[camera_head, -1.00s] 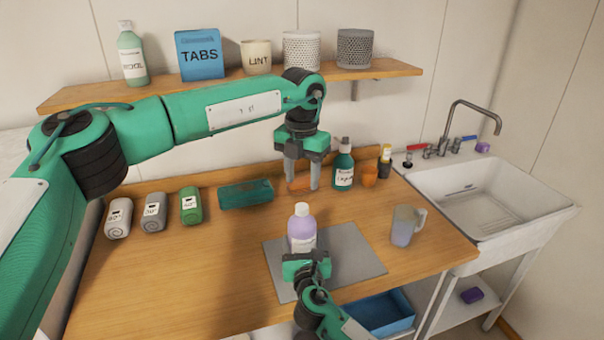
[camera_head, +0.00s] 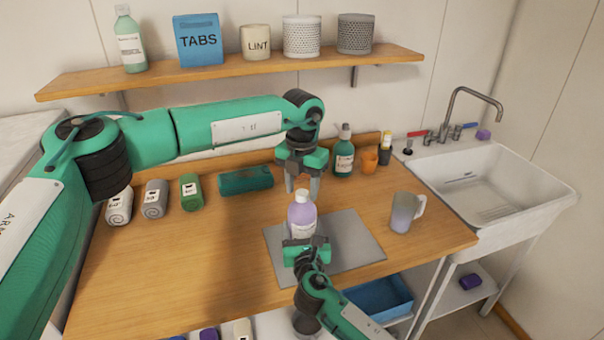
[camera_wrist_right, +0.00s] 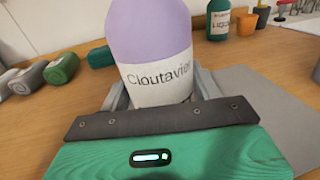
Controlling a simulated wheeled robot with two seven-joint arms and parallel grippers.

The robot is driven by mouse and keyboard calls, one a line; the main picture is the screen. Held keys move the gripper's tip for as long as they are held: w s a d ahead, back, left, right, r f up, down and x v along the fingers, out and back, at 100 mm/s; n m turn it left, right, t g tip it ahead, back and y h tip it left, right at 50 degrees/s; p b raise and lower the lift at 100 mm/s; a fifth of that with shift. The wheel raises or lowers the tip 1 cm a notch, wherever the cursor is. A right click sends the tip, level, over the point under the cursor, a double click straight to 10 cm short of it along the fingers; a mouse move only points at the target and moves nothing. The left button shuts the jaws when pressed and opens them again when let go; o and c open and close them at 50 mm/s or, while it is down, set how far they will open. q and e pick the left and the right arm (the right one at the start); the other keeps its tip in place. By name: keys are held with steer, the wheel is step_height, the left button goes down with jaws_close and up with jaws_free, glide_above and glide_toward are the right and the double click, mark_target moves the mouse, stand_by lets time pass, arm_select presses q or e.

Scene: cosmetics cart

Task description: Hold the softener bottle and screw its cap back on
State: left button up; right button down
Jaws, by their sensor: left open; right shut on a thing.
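The softener bottle (camera_head: 302,217) is lilac with a white label and stands upright on the grey mat (camera_head: 356,243). My right gripper (camera_head: 303,240) is shut on it from the near side; the right wrist view shows the bottle (camera_wrist_right: 150,40) between the fingers. The bottle has a small whitish top (camera_head: 302,196); I cannot tell whether this is the cap or a bare neck. The right wrist view cuts the top off. My left gripper (camera_head: 302,187) points down, open, just above or behind the bottle top, its fingers apart. I see no separate cap.
A measuring jug (camera_head: 404,212) stands right of the mat. A green pump bottle (camera_head: 344,158) and an orange cup (camera_head: 369,161) stand at the back. Rolled towels (camera_head: 155,199) and a teal pack (camera_head: 246,180) lie left. The left front worktop is clear.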

arm_select(q)
steer(key=shift+f, duration=0.35)
jaws_close()
steer(key=shift+o, duration=0.8)
jaws_free()
step_height(320, 180, up, 12)
